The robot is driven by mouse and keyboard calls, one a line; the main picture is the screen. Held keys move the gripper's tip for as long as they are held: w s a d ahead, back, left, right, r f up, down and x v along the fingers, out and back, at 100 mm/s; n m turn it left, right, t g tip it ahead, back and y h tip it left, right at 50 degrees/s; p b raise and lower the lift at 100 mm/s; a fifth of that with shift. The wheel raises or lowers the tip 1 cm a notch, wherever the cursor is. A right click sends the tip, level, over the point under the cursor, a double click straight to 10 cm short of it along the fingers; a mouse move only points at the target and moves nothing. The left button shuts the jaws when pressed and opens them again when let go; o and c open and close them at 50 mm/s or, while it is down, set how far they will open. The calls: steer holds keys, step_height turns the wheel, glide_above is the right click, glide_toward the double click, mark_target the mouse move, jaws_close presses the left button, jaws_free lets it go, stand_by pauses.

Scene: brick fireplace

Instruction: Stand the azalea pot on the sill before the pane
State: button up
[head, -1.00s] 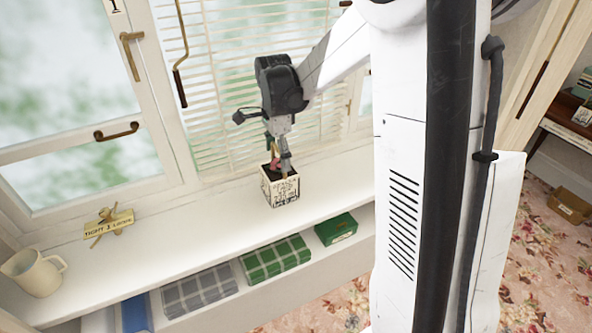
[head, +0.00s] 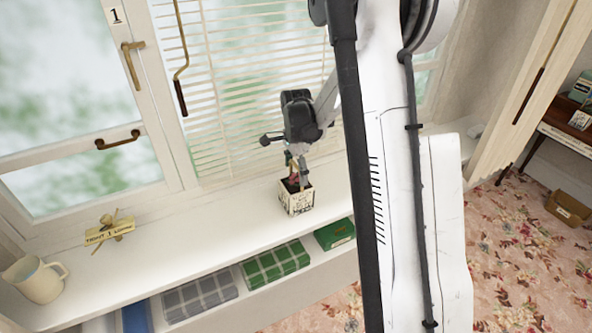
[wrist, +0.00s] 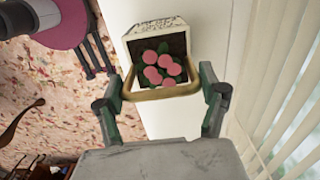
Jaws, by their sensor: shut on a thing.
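The azalea pot (head: 298,201) is a square white pot with black lettering, dark soil and pink blooms. In the head view it is at the sill (head: 205,232), in front of the blind-covered part of the window; I cannot tell if its base touches the sill. My gripper (head: 300,172) is above it. In the wrist view my gripper (wrist: 165,92) is shut on a tan hoop handle (wrist: 163,93) over the pink flowers (wrist: 160,68) of the pot (wrist: 154,29). The bare pane (head: 75,180) is to the left, with open sill below it.
A cream jug (head: 38,279) stands at the sill's left end. A brass-coloured tag marked TIGHT and LOOSE (head: 109,233) is on the sill. A slatted blind (head: 245,90) hangs behind the pot. Folded checked cloths (head: 275,264) and a green box (head: 335,234) sit on the lower shelf.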

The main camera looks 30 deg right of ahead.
steer(key=shift+f, duration=0.2)
steer(key=o, duration=1.8)
steer(key=shift+r, duration=0.1)
